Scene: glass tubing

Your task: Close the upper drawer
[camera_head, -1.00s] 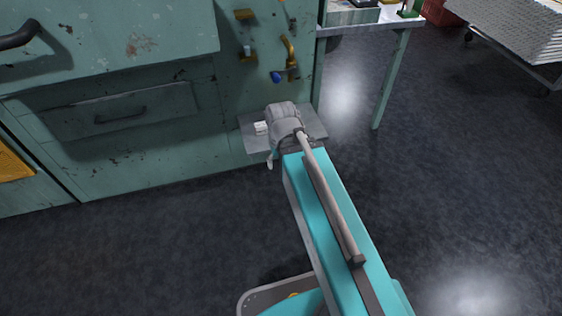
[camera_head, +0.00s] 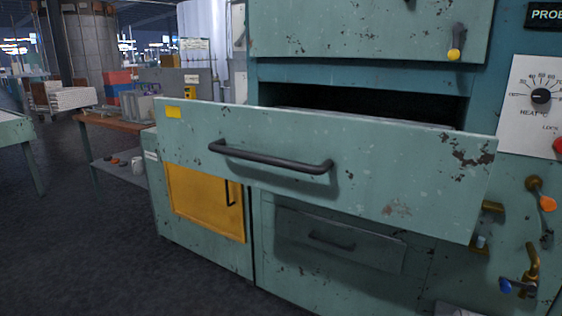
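The upper drawer (camera_head: 400,175) is a wide teal metal front with chipped paint and a yellow label at its upper left. It stands pulled out from the cabinet (camera_head: 375,68), and a dark gap shows behind its top edge. Its dark bar handle (camera_head: 270,158) runs across the left-middle of the front. A smaller lower drawer (camera_head: 340,240) sits flush or nearly flush beneath it, in shadow. My gripper is not in the view now, so its state cannot be seen.
A yellow door (camera_head: 205,200) is left of the lower drawer. Valves and knobs (camera_head: 530,270) stick out at the right. A brown-topped table (camera_head: 115,122) with boxes stands at the left. Dark floor (camera_head: 90,250) in front and to the left is clear.

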